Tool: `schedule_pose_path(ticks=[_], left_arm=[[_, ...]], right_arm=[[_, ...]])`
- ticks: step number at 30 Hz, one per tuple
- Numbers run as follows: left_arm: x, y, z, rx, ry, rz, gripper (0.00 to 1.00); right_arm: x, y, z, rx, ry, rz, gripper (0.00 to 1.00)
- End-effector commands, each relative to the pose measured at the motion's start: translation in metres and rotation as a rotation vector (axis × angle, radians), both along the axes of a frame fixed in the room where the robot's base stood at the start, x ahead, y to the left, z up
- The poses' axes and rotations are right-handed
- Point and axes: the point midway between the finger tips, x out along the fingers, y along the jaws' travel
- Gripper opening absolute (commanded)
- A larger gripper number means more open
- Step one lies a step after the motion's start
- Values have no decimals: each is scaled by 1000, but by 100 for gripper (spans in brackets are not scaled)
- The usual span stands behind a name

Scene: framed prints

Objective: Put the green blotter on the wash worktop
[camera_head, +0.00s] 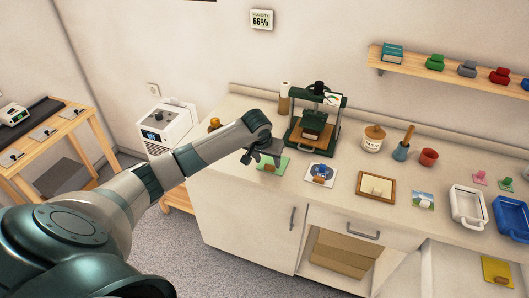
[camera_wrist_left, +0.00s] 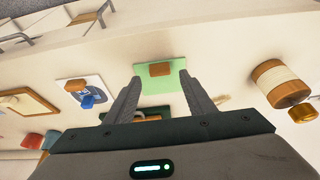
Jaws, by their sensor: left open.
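The green blotter (camera_head: 284,164) is a flat green sheet with a small brown block on it. It lies on the long pale worktop (camera_head: 222,135), near its left end. My left gripper (camera_head: 265,160) is above the blotter and partly covers it in the head view. In the left wrist view, the open fingers of my left gripper (camera_wrist_left: 160,78) appear on either side of the blotter (camera_wrist_left: 160,84), with nothing held between them. I cannot tell which surface is the wash worktop; a white tray (camera_head: 453,208) and a blue tray (camera_head: 497,214) stand at the right.
A dark green press (camera_head: 293,133) stands behind the blotter. A print with a blue figure (camera_head: 310,172) lies just to its right. A wooden frame (camera_head: 360,186), a jar (camera_head: 373,139) and a red cup (camera_head: 428,158) are farther right. A wooden table (camera_head: 62,130) stands at far left.

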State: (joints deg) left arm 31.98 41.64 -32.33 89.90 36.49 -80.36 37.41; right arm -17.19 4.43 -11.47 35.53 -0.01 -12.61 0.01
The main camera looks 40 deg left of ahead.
Motion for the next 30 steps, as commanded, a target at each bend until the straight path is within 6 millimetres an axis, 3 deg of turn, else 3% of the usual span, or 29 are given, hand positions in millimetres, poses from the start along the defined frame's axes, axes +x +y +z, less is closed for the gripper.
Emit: schedule_pose_path(ticks=[6, 13, 30], left_arm=[[-14, -3, 36, 0, -4, -1, 49], [-25, -6, 64, 0, -2, 0, 49], [-29, -7, 72, 0, 0, 0, 49]], right_arm=[[0, 0, -12, 0, 0, 0, 27], [0, 0, -18, 0, 0, 0, 27], [0, -4, -18, -4, 0, 1, 27]])
